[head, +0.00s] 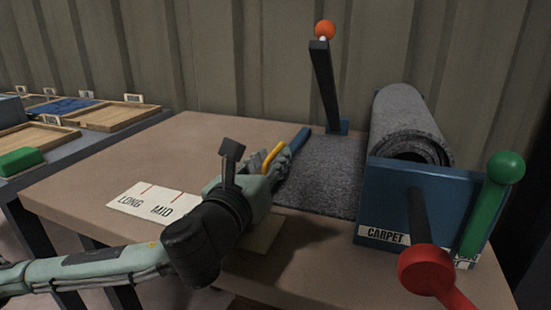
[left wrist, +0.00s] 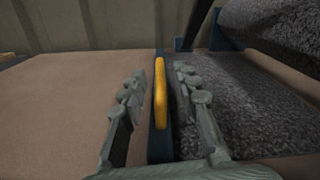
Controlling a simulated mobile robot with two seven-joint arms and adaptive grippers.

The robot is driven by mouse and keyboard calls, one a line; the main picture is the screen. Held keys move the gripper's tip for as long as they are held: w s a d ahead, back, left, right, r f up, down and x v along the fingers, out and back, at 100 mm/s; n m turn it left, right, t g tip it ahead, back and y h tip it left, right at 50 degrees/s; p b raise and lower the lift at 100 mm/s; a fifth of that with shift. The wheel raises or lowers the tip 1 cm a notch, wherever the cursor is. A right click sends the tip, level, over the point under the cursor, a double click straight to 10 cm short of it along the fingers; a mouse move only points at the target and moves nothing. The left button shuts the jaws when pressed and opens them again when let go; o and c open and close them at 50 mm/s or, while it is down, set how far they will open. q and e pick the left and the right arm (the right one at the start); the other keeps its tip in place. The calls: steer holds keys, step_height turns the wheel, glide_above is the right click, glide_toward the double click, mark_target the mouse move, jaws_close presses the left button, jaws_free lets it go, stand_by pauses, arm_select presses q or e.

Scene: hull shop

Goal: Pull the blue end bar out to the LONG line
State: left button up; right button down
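The blue end bar (head: 298,142) lies across the free end of the grey carpet (head: 328,170), with a yellow handle (head: 273,154) on it. The left wrist view shows the bar (left wrist: 160,142) and the upright yellow handle (left wrist: 160,92). My left gripper (left wrist: 156,95) is open, its fingers on either side of the handle with gaps to both. In the head view the left gripper (head: 277,166) covers part of the bar. A white card (head: 150,200) marked LONG and MID with red lines lies left of the bar. My right gripper is not in view.
The carpet roll (head: 408,125) sits behind a blue stand (head: 408,190) labelled CARPET. A red-knobbed lever (head: 428,270), a green handle (head: 485,205) and an orange-topped post (head: 322,75) stand around it. The tabletop (head: 190,150) left of the bar is mostly clear.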

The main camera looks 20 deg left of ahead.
arm_select(q)
steer(key=shift+w, duration=1.4)
jaws_close()
